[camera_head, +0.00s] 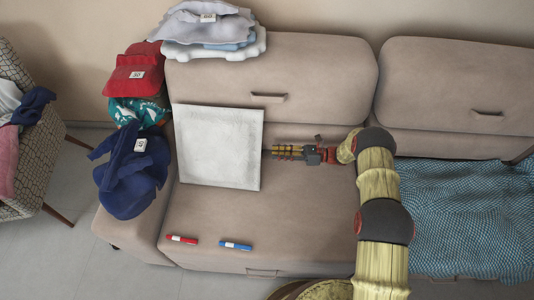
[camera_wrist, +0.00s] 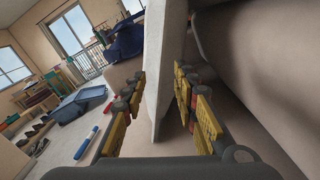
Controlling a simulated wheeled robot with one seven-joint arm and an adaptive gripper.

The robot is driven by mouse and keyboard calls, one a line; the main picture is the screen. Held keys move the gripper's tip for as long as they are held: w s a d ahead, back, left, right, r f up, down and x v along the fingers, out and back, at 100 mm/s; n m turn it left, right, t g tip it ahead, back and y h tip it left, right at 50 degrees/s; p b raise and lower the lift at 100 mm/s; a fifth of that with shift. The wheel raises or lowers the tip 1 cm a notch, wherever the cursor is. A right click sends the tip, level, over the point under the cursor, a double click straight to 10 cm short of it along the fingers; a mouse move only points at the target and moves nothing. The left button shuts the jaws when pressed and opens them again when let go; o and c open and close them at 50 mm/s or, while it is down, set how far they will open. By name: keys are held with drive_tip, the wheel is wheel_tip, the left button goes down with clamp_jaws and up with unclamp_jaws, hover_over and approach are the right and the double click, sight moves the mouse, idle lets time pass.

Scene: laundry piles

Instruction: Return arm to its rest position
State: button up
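My gripper (camera_head: 276,152) reaches left over the sofa seat, its tips just right of the edge of a white square panel (camera_head: 219,147). In the wrist view its yellow-padded fingers (camera_wrist: 160,95) stand apart. The white panel (camera_wrist: 160,75) shows edge-on between and beyond them. I see no contact with the fingers. My arm extends from the bottom right of the head view, over the seat, with its end bent left.
The beige sofa (camera_head: 300,215) carries a red marker (camera_head: 182,239) and a blue marker (camera_head: 235,245) near its front. Piled clothes lie on the left armrest, including a navy garment (camera_head: 130,170), and on the backrest (camera_head: 208,30). A blue checked cloth (camera_head: 460,215) covers the right seat.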

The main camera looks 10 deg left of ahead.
drive_tip(key=shift+w+d, duration=0.15)
drive_tip(key=shift+d, duration=1)
drive_tip(key=shift+w+d, duration=0.15)
drive_tip(key=shift+d, duration=0.95)
